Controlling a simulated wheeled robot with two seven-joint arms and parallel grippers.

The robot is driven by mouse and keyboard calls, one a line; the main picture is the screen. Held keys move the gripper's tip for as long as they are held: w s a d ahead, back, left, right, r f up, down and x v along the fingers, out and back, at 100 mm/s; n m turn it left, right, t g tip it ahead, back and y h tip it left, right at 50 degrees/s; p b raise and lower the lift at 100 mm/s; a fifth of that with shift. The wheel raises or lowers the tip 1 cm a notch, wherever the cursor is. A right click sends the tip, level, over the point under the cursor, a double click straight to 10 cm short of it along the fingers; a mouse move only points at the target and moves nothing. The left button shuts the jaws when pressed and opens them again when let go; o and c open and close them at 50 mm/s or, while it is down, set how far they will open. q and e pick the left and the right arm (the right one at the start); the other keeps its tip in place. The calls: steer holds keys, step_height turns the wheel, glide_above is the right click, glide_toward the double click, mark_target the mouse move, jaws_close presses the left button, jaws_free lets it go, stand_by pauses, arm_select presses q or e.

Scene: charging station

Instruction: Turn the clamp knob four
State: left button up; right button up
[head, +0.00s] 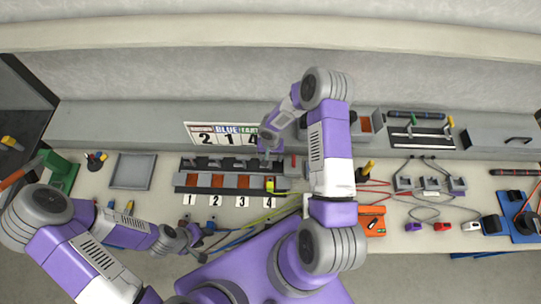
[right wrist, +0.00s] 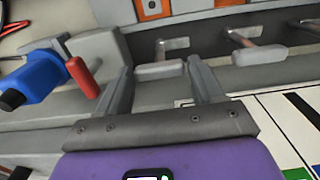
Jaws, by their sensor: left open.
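The clamp block (head: 222,191) is a dark strip with orange-red patches. Its labels run 1 to 4, and label 4 (head: 270,201) is at the right end. My right gripper (head: 268,152) is at the back of that right end, covering the knob there in the head view. In the right wrist view the grey bar of clamp knob four (right wrist: 159,71) lies between my right gripper's fingertips (right wrist: 160,66). I cannot tell whether they touch it. My left gripper (head: 188,240) is open and empty, in front of the bench's edge.
More T-shaped knobs (right wrist: 262,53) stand beside this one. A blue tool with a red handle (right wrist: 38,80) is at left in the wrist view. A number card (head: 225,134) stands behind the block. Coloured cables (head: 240,228) and an orange meter (head: 372,221) lie in front and right.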

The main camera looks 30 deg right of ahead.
steer(key=c, duration=0.7)
steer(key=shift+o, duration=0.2)
arm_select(q)
steer(key=shift+f, duration=0.15)
arm_select(e)
steer(key=n+b, duration=0.3)
steer(key=shift+f+n, duration=0.1)
steer(key=shift+n, duration=0.2)
arm_select(q)
step_height(320, 180, down, 5)
steer(key=shift+r+b, duration=0.15)
steer(key=shift+b, duration=0.85)
arm_select(e)
steer(key=n, duration=0.3)
steer(key=shift+n, duration=0.3)
arm_select(q)
steer(key=shift+f+b, duration=0.8)
steer(key=shift+b, duration=0.05)
arm_select(e)
steer(key=n, duration=0.5)
arm_select(q)
steer(key=shift+f, duration=0.25)
arm_select(e)
steer(key=n, duration=0.5)
steer(key=shift+n, duration=0.4)
steer(key=o, duration=1.1)
steer(key=shift+c, duration=0.2)
